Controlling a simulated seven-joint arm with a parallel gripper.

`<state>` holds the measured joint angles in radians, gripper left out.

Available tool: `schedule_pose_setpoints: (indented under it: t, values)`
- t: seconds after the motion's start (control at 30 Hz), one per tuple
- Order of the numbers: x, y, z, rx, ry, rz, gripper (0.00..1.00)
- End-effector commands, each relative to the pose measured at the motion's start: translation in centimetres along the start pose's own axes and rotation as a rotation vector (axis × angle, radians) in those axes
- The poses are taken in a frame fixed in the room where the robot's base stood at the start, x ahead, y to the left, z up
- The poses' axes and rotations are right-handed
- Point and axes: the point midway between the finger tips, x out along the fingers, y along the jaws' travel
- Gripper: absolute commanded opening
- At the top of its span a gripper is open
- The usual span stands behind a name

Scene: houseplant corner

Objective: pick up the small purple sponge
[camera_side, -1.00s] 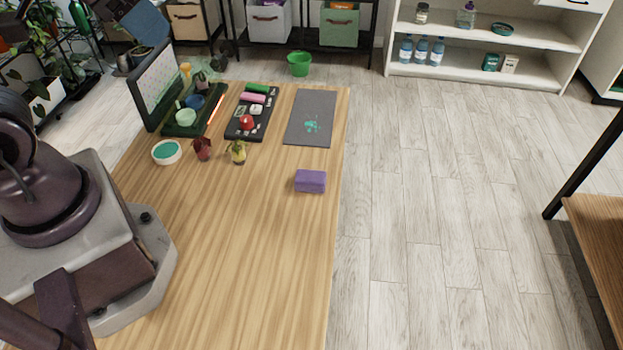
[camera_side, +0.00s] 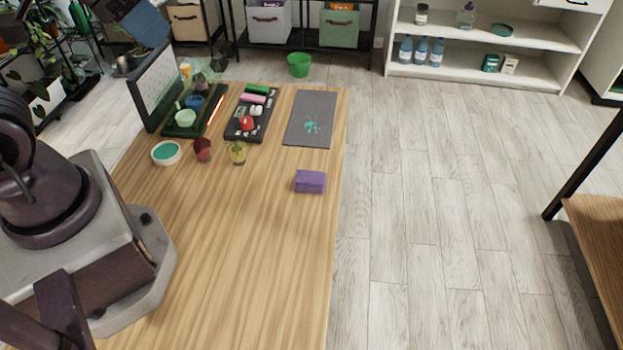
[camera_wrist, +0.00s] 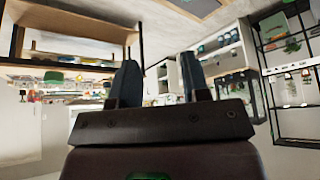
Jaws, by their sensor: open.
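The small purple sponge (camera_side: 310,182) lies flat on the wooden table (camera_side: 245,230), near its right edge in the side view. My gripper (camera_wrist: 160,80) shows in the wrist view with its two dark fingers apart and nothing between them. It points out toward the room, and the sponge does not show in that view. In the side view my arm's base stands at the left, and the fingers cannot be made out, so the gripper's distance from the sponge is unclear.
A grey mat (camera_side: 311,113) and a black tray (camera_side: 262,128) with several small items lie behind the sponge. The table around the sponge is clear.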

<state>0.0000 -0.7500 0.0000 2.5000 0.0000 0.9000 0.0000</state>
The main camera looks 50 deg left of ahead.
Motion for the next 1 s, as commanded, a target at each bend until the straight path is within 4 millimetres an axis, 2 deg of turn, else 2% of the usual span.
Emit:
schedule_pose_setpoints:
  t: [0.2,0.27,0.43,0.77,0.87,1.0]
  values:
    - [0.0,0.0,0.0,0.000,0.000,0.000,0.43]
    - [0.0,0.0,0.0,0.000,0.000,0.000,0.54]
    - [0.0,0.0,0.0,0.000,0.000,0.000,0.93]
    - [0.3,0.1,0.1,0.006,-0.017,0.003,0.94]
    - [1.7,0.4,0.3,0.017,-0.087,0.009,0.94]
    - [4.7,1.1,-0.4,0.038,-0.227,0.020,0.94]
